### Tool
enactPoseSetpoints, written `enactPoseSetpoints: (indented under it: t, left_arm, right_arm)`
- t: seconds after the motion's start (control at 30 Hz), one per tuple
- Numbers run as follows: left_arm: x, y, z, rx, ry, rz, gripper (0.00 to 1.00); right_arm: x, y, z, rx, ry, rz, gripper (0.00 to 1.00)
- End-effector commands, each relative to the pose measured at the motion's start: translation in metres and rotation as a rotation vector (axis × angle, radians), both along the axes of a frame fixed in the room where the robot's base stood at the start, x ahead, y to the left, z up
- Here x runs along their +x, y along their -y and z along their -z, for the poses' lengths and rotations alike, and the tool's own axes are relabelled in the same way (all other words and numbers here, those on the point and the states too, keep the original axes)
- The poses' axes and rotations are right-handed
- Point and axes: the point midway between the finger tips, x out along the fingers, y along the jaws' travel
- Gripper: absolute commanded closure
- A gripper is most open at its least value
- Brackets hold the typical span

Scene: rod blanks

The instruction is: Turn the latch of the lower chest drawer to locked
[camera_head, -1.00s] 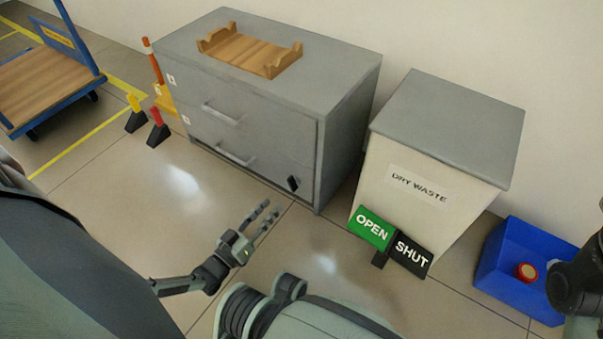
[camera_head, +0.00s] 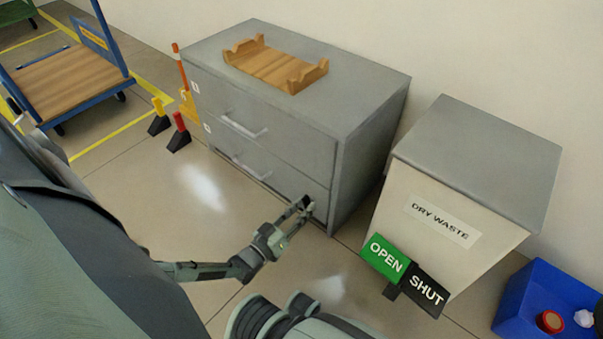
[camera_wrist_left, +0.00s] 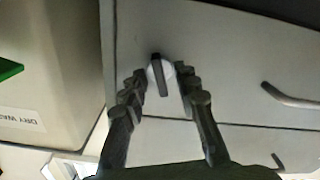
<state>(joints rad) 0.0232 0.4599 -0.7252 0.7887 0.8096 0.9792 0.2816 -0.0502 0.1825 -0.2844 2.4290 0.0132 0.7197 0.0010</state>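The grey chest (camera_head: 370,130) has two drawers with bar handles. The lower drawer (camera_head: 270,180) looks closed. Its latch, a dark lever on a pale round base, sits near the drawer's right end and shows in the left wrist view (camera_wrist_left: 158,72). There the lever stands close to upright, slightly tilted. My left gripper (camera_head: 304,208) is at the latch, and its fingers hide most of it in the head view. In the left wrist view the open fingers (camera_wrist_left: 160,82) stand on either side of the latch, with gaps visible. My right gripper is not in view.
A dry waste bin (camera_head: 400,190) stands right of the chest, with OPEN and SHUT signs (camera_head: 388,258) before it. A blue crate (camera_head: 545,285) is at lower right. A wooden cradle (camera_head: 275,68) rests on the chest.

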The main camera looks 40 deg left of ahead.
Motion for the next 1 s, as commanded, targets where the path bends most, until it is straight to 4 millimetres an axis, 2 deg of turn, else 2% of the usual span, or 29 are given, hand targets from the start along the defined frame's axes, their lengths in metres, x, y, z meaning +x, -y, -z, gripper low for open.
enactPoseSetpoints:
  t: [0.17, 0.4, 0.77, 1.0]
  left_arm:
    - [0.0, 0.0002, -0.0002, 0.0, 0.0, 0.0, 0.72]
    - [-0.0001, 0.0002, -0.0003, 0.0, 0.0, 0.0, 1.0]
    - [-0.0003, 0.0002, -0.0002, -0.016, -0.001, 0.0, 1.0]
    - [-0.0004, 0.0001, -0.0002, -0.113, -0.009, 0.0, 1.0]
  right_arm:
    - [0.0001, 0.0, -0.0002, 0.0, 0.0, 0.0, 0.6]
    - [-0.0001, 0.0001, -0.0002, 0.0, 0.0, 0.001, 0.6]
    - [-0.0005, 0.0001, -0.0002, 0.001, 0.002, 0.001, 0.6]
    - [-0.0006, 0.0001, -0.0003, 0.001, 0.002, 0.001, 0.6]
